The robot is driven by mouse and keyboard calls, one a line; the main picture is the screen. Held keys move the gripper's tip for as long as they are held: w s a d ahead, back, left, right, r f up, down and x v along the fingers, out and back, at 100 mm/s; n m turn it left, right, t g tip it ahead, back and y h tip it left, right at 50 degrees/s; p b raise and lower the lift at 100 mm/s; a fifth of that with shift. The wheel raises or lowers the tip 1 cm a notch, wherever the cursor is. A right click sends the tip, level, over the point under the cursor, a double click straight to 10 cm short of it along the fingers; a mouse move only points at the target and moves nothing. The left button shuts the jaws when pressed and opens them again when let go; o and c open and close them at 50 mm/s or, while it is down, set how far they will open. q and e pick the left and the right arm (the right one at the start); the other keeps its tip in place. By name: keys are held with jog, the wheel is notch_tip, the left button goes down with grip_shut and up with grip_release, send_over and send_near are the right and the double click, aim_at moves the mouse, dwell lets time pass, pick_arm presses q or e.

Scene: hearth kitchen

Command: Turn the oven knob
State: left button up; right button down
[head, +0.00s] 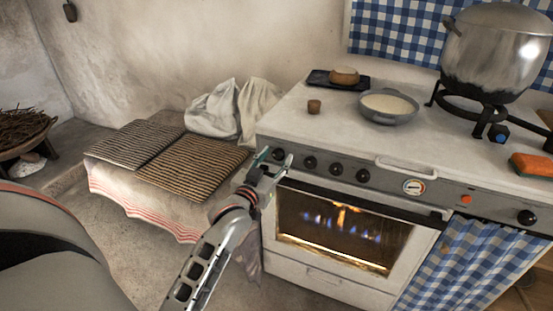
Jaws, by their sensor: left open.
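The white stove has a grey front panel with a row of black knobs. The leftmost knob (278,154) is at the panel's left end; two more knobs, the second (310,162) and third (336,168), and another (363,175) follow to its right. My left gripper (275,161) is open at the leftmost knob, with its fingertips on either side of it in the picture. I cannot tell whether they touch it. The oven door (345,225) is shut, with blue flames and an orange glow behind its glass. My right gripper is out of view.
A handle rail (400,168), a dial (413,187) and another black knob (526,217) are farther right on the stove. A grey bowl (389,106) and a big pot (496,50) stand on top. A bench with striped cushions (190,165) is left of the stove.

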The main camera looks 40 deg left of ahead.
pick_arm(q)
jog(key=shift+c, duration=0.3)
jog(key=c, duration=1)
jog(key=shift+c, duration=0.2)
jog(key=shift+r, duration=0.1)
